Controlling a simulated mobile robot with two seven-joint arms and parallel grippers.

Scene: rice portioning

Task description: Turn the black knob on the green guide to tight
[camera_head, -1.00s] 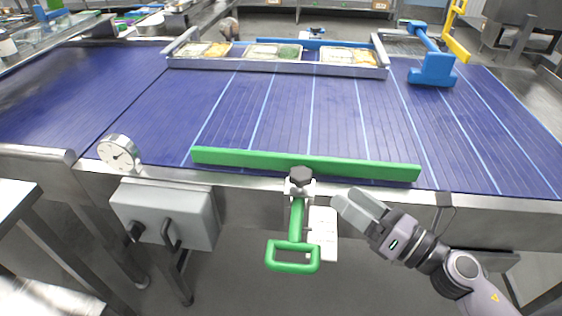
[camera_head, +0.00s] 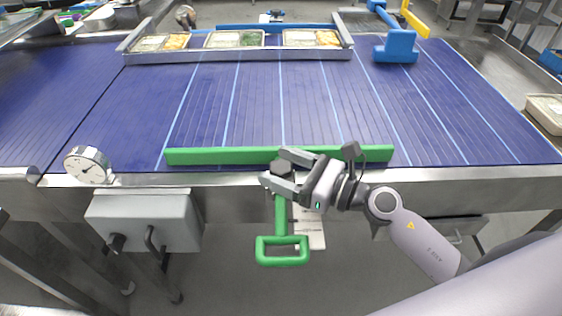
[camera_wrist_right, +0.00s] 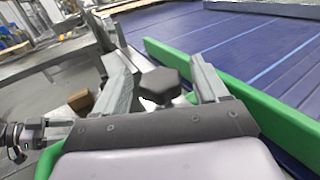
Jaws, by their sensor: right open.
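The green guide (camera_head: 215,156) lies as a long bar along the near edge of the blue belt. Its green handle (camera_head: 282,251) hangs below the belt's edge. The black knob (camera_head: 282,167) sits at the guide's clamp, above the handle. My right gripper (camera_head: 274,168) reaches in from the right and is open, with its fingers on either side of the knob. In the right wrist view the dark faceted knob (camera_wrist_right: 160,82) shows between the two fingertips, with gaps visible beside it. My left gripper is not in view.
A round dial gauge (camera_head: 87,165) stands on the belt's frame at the left, above a grey box (camera_head: 146,222). Food trays (camera_head: 235,40) sit in a rail at the far side. A blue bracket (camera_head: 397,47) stands at the far right. The middle of the belt is clear.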

